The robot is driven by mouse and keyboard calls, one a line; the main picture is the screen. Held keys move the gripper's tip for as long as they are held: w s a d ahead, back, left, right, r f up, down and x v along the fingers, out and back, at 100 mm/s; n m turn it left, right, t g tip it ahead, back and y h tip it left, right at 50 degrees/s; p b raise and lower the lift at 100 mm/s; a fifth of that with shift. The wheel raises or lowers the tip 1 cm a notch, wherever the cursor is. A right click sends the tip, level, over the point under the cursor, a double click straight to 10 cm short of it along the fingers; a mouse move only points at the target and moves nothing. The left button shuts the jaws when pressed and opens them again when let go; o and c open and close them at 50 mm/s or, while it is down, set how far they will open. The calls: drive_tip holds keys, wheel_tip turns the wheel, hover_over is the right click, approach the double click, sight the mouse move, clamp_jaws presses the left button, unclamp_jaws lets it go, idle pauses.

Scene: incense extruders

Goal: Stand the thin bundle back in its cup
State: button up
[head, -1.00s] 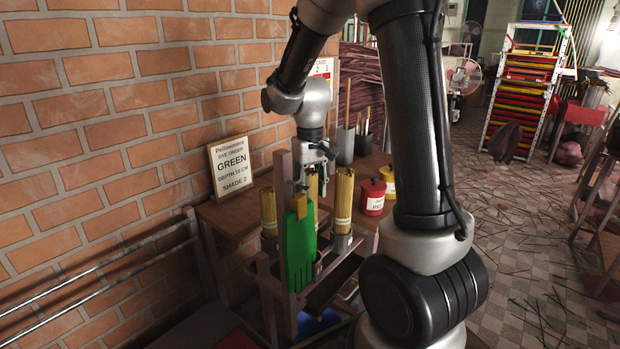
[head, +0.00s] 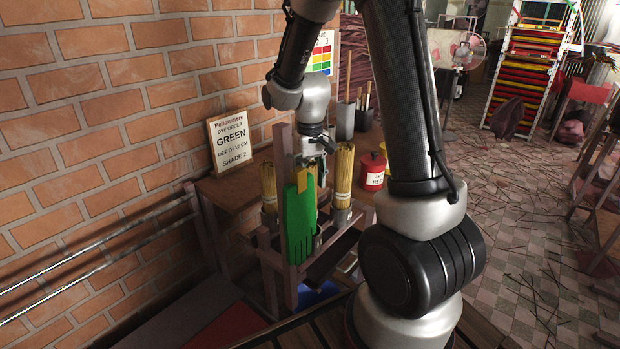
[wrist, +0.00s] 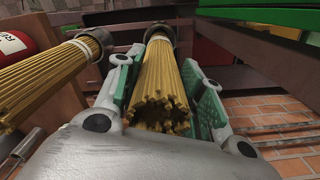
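In the wrist view the thin bundle (wrist: 163,85) of yellow sticks stands between my two fingers, its near end close to my palm. The finger pads, stained green, lie along both sides of it. Its far end is at a grey cup (wrist: 158,31); the cup's rim appears around it, but how deep it sits is hidden. In the head view my gripper (head: 320,162) points down over the middle of the rack (head: 283,160).
Bundles stand upright on the left (head: 268,188) and right (head: 343,175) of the rack. A brick wall (head: 100,150) closes the left side. The right floor is littered with sticks.

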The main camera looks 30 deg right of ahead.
drive_tip(key=o, duration=0.5)
wheel_tip(320, 180, up, 12)
idle(0.4)
idle(0.3)
drive_tip(key=s+r+t, duration=0.1)
drive_tip(key=s+r, duration=0.1)
drive_tip(key=s, duration=0.5)
drive_tip(key=s+r+t, duration=0.1)
drive_tip(key=s+r, duration=0.1)
drive_tip(key=s, duration=0.5)
drive_tip(key=s+d+r+t, duration=0.1)
drive_tip(key=s+r, duration=0.1)
drive_tip(key=s, duration=0.5)
drive_tip(key=shift+s+r+t, duration=0.15)
drive_tip(key=shift+r+t, duration=0.1)
drive_tip(key=shift+t, duration=0.15)
drive_tip(key=shift+s+d+r+t, duration=0.1)
drive_tip(key=shift+r+t, duration=0.2)
drive_tip(key=shift+r, duration=0.15)
